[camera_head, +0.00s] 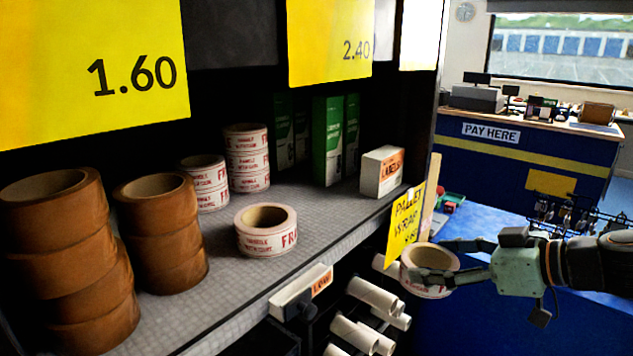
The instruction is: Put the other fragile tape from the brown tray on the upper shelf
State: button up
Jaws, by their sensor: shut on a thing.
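My gripper (447,262) is at the lower right, shut on a white fragile tape (427,283) with red print. The held roll is in front of the shelf edge, to the right of the yellow pallet wrap sign and apart from the shelf. Another fragile tape roll (266,238) lies flat near the front of the grey upper shelf (237,290). Further fragile tapes stand in stacks (248,160) and (205,183) behind it. I do not see a brown tray clearly.
Stacks of brown tape (70,265) and (160,240) fill the shelf's left. A labels box (381,172) and green boxes (328,140) stand at the back right. A pallet wrap sign (405,225) hangs at the shelf edge. White rolls (370,298) lie below. Bare shelf shows around the single roll.

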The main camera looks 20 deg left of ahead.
jog(key=s+a+r+n+g+p, duration=0.1)
jog(key=s+a+r+p, duration=0.1)
jog(key=a+r+p, duration=0.35)
jog(key=s+a+r+p, duration=0.1)
jog(key=a+r+p, duration=0.15)
jog(key=r, duration=0.65)
jog(key=s+a+r+n+g+p, duration=0.1)
jog(key=s+a+r+p, duration=0.2)
jog(key=r, duration=0.4)
jog(key=shift+y, duration=0.5)
jog(key=w+a+f, duration=0.2)
jog(key=w+a, duration=0.1)
jog(key=w+a+f, duration=0.3)
jog(key=a, duration=0.1)
jog(key=w+a+f, duration=0.3)
jog(key=a, duration=0.1)
jog(key=shift+f, duration=0.2)
jog(key=shift+w+a+f, duration=0.25)
jog(key=shift+a+f, duration=0.05)
jog(key=shift+f, duration=0.3)
notch_tip(320, 180, down, 3)
jog(key=shift+w+d+r, duration=0.1)
jog(key=shift+f, duration=0.3)
jog(key=o, duration=1.3)
